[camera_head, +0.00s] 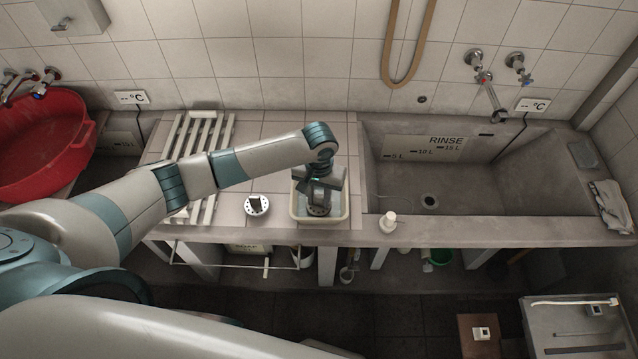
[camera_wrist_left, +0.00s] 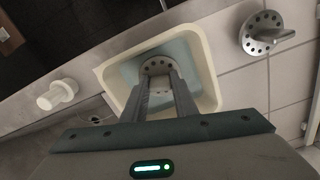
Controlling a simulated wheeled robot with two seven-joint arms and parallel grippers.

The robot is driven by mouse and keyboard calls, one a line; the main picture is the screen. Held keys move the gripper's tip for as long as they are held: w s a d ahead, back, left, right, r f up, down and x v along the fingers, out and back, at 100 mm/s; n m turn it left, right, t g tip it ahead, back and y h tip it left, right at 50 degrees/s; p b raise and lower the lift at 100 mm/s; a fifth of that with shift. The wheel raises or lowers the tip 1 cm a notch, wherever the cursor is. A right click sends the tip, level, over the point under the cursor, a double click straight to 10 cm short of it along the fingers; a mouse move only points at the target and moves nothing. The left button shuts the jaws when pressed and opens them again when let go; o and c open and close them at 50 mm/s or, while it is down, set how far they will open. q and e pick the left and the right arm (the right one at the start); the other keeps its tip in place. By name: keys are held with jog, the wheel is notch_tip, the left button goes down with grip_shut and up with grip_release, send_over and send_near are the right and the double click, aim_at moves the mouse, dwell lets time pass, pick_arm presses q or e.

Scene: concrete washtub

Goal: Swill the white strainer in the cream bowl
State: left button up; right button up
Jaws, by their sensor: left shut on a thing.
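The cream bowl (camera_head: 320,221) stands on the tiled counter just left of the rinse basin. It also shows in the left wrist view (camera_wrist_left: 209,68), with a bluish inside that looks like water. My left gripper (camera_head: 321,189) points down into the bowl. Its fingers (camera_wrist_left: 160,88) are shut on a round perforated strainer (camera_wrist_left: 156,66), which is down inside the bowl and looks grey in the shade. The strainer's disc also shows in the head view (camera_head: 319,210). Whether it touches the bowl's floor cannot be told. My right gripper is out of view.
A second perforated piece (camera_head: 257,206) lies on the tiles left of the bowl. A white stopper-like piece (camera_head: 388,222) stands on the ledge to the right. A slatted rack (camera_head: 180,140) and a red tub (camera_head: 40,150) are at left. The concrete basin (camera_head: 470,190) looks largely empty.

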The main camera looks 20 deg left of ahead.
pick_arm(q)
jog(key=shift+s+d+r, duration=0.1)
jog(key=shift+s+r, duration=0.1)
jog(key=shift+s, duration=0.2)
jog(key=shift+s+f, duration=0.1)
jog(key=shift+f, duration=0.05)
jog(key=shift+w+a, duration=0.2)
jog(key=shift+w, duration=0.45)
jog(key=shift+w+a, duration=0.15)
jog(key=shift+w, duration=0.45)
jog(key=shift+w+a+b, duration=0.15)
jog(key=shift+w+b, duration=0.1)
jog(key=shift+w, duration=0.4)
jog(key=shift+w+a+b, duration=0.15)
jog(key=shift+w+b, duration=0.1)
jog(key=shift+w, duration=0.35)
jog(key=shift+s, duration=0.1)
